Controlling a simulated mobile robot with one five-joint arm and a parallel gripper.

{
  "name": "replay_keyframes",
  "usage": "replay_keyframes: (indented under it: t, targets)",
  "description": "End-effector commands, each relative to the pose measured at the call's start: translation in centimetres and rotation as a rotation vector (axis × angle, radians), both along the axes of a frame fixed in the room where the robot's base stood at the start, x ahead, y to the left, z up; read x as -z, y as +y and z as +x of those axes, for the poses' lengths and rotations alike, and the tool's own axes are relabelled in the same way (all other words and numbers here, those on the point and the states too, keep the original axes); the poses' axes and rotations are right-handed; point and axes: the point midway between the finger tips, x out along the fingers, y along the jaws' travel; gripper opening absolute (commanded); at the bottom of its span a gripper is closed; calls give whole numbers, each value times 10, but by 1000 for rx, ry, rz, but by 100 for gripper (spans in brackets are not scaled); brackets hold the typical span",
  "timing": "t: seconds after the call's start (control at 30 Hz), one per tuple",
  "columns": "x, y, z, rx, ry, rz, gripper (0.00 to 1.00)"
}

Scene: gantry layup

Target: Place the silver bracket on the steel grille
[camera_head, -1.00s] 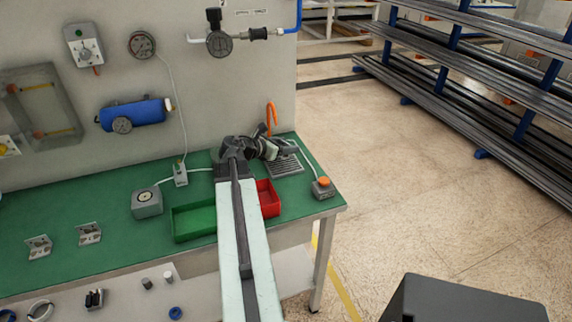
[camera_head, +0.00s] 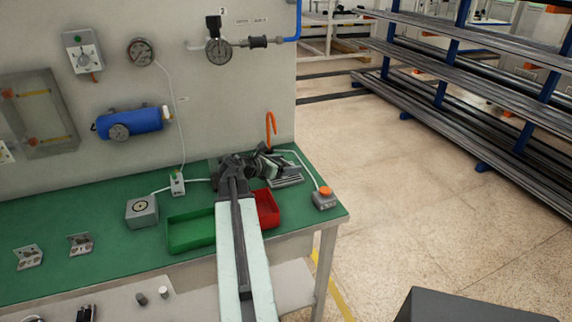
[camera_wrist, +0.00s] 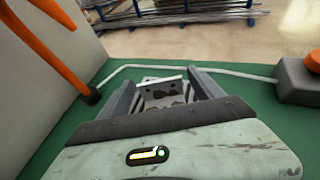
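The slotted steel grille (camera_wrist: 150,103) lies directly below and behind the bracket. I cannot tell whether the bracket touches it. In the head view my gripper (camera_head: 272,166) is over the grille (camera_head: 290,180) at the right end of the green bench, and hides much of it. The held bracket cannot be made out in the head view.
Two other brackets (camera_head: 80,244) lie at the bench's left. A green bin (camera_head: 190,232) and a red bin (camera_head: 267,208) stand beside my arm. An orange-button box (camera_head: 324,198) is right of the grille; an orange hook (camera_head: 271,130) stands behind it.

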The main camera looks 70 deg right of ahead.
Motion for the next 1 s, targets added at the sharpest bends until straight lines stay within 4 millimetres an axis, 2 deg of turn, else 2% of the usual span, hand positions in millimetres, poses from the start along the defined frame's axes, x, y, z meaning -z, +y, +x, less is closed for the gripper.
replay_keyframes:
  t: [0.17, 0.27, 0.5, 0.7, 1.0]
  targets:
    - [-7, 1, 0, -1, 0, 0, 76]
    - [-14, 16, 8, -3, 0, 0, 76]
    - [-38, 66, 33, -3, 0, 0, 76]
    - [-49, 92, 49, -2, -1, 0, 76]
    - [-49, 97, 54, 3, 1, 1, 76]
